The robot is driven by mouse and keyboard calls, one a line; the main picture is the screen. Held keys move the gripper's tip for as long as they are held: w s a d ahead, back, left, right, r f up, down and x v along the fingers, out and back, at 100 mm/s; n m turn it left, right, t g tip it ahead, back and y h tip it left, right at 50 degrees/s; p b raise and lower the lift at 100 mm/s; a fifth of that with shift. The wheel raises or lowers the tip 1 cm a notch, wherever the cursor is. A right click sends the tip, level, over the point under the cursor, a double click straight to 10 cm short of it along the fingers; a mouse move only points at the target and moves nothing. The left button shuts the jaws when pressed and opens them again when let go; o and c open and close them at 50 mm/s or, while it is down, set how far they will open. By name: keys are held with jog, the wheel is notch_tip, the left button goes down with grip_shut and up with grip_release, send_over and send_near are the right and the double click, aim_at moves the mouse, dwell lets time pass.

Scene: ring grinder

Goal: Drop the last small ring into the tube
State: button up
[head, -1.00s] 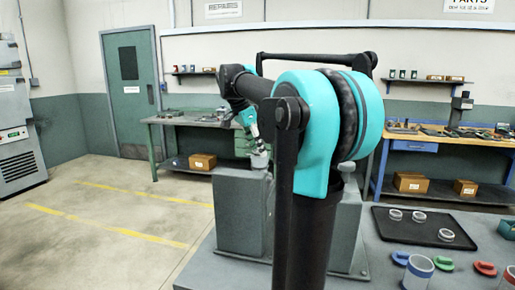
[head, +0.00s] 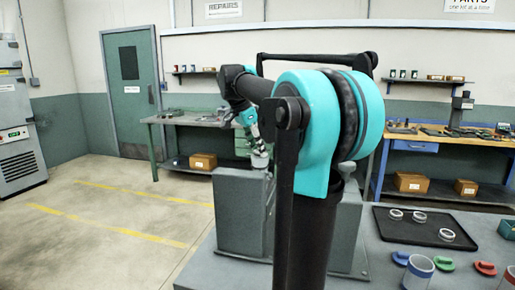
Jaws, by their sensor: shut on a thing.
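My gripper (head: 257,146) is small and far off, at the end of my teal and black arm, over the top of the grey machine block (head: 240,212). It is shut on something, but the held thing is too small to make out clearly. A short pale grey cylinder (head: 260,161) shows just below the fingers at the block's top; I cannot tell whether it is the tube or the ring. Pale rings (head: 446,235) lie on the black tray at right. A clear tube with a blue rim (head: 419,268) stands at the table front.
The black tray (head: 402,235) lies on the grey table. Blue (head: 400,258), green (head: 443,263) and red (head: 485,268) pieces lie in front of it, with a red-rimmed tube (head: 509,279) at the right edge. My arm hides the middle of the machine.

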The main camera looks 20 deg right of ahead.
jog(key=o, duration=1.8)
jog(key=shift+o, duration=0.2)
notch_tip(320, 180, up, 7)
dwell(0.7)
jog(key=shift+s, duration=0.1)
